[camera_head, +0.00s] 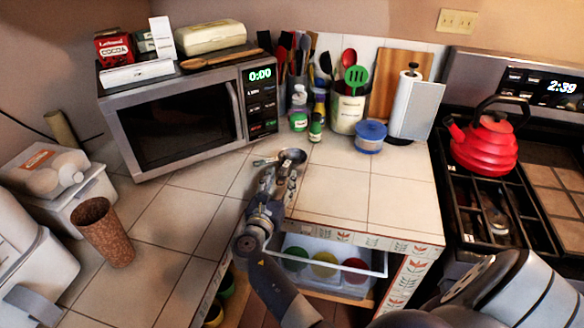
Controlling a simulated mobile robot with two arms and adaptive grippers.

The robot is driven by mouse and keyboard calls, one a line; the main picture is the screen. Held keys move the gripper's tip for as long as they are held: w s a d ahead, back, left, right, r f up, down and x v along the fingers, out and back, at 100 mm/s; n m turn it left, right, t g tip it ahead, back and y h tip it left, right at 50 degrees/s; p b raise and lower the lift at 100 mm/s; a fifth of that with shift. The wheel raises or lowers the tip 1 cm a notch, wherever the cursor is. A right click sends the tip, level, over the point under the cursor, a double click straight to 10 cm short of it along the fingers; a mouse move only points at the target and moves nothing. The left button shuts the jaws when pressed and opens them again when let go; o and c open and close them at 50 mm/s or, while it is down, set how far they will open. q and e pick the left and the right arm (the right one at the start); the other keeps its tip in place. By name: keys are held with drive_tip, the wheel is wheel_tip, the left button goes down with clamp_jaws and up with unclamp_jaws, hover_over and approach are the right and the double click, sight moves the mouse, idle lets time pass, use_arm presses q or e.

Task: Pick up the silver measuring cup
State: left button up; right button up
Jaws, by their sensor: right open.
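The silver measuring cup (293,156) sits on the tiled counter in front of the microwave, with its short handle pointing left. My right gripper (280,172) reaches over the counter from the bottom of the view. It is open, with its fingertips at the near side of the cup, close to the handle. The fingers partly cover the cup, and I cannot tell whether they touch it. My left gripper is not in view.
A microwave (185,120) stands behind to the left. A brown tumbler (103,232) is at left. A red kettle (484,146) is on the stove. Tiles right of the cup are clear.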

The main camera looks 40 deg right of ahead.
sight(288, 171)
drive_tip(key=x, duration=0.2)
drive_tip(key=b+x, duration=0.1)
drive_tip(key=shift+w+d+f, duration=0.25)
drive_tip(key=shift+s+r, duration=0.1)
clamp_jaws()
drive_tip(key=shift+r, duration=0.15)
